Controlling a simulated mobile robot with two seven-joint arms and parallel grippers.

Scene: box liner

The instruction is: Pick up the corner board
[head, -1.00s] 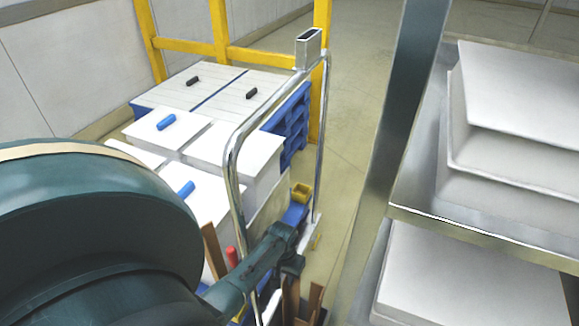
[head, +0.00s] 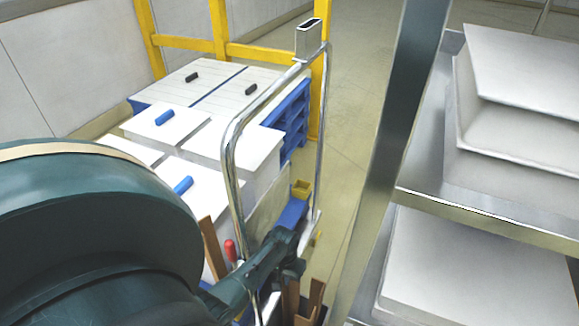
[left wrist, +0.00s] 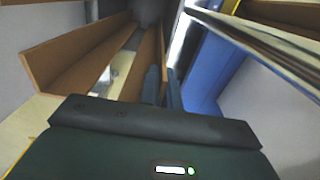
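Brown L-shaped corner boards stand by the cart's handle. In the left wrist view, one folded board (left wrist: 72,62) is at left and a second (left wrist: 140,72) is beside the fingers. My left gripper (head: 292,268) is low at the cart handle. Its fingers (left wrist: 163,88) have a narrow gap at the second board's right edge; whether that edge is between them is unclear. My right gripper is out of view.
A chrome cart handle (head: 231,160) rises close to my left arm. Behind it are white boxes (head: 238,147) and a blue pallet (head: 290,120). A metal rack (head: 480,222) with white trays stands at right.

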